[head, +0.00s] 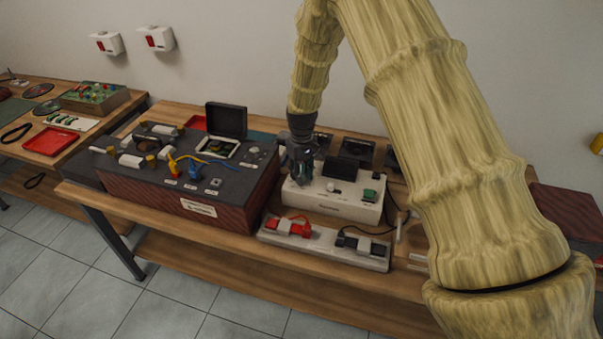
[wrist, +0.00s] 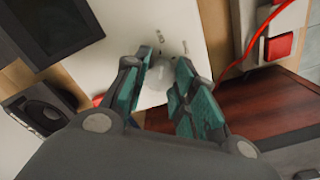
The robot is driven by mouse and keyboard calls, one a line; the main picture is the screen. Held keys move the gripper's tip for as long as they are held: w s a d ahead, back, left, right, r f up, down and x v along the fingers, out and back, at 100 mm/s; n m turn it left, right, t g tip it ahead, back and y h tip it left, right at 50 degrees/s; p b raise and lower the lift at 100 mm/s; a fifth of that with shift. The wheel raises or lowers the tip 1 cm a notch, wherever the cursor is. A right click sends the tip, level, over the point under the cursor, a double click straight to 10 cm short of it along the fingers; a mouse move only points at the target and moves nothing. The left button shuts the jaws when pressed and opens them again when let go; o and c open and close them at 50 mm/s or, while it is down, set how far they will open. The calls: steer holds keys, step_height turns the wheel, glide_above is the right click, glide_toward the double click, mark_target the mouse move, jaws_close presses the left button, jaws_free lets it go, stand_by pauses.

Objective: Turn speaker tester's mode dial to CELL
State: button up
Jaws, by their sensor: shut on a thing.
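The speaker tester (head: 335,207) is a white box on the wooden bench, with a dark screen (head: 341,169) on top. My gripper (head: 302,176) points down over its left end. In the wrist view, its two teal-padded fingers (wrist: 165,68) are shut around a pale round dial (wrist: 161,77) on the tester's white top (wrist: 120,55). The fingers hide the dial's sides. I cannot read the mode marks or tell which way the dial points. In the head view my gripper hides the dial.
A dark brown test box (head: 147,190) with cables stands close to the left. A white power strip (head: 325,246) with red and black plugs lies in front. Small black speakers (head: 366,150) stand behind. A red tray (head: 52,141) is on the left bench.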

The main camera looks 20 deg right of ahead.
steer(key=m, duration=0.8)
steer(key=shift+w, duration=0.1)
steer(key=m, duration=0.4)
steer(key=shift+r+p, duration=0.1)
steer(key=shift+p, duration=0.3)
steer(key=shift+m, duration=2.1)
steer(key=o, duration=1.1)
steer(key=shift+c, duration=0.2)
step_height(320, 180, up, 12)
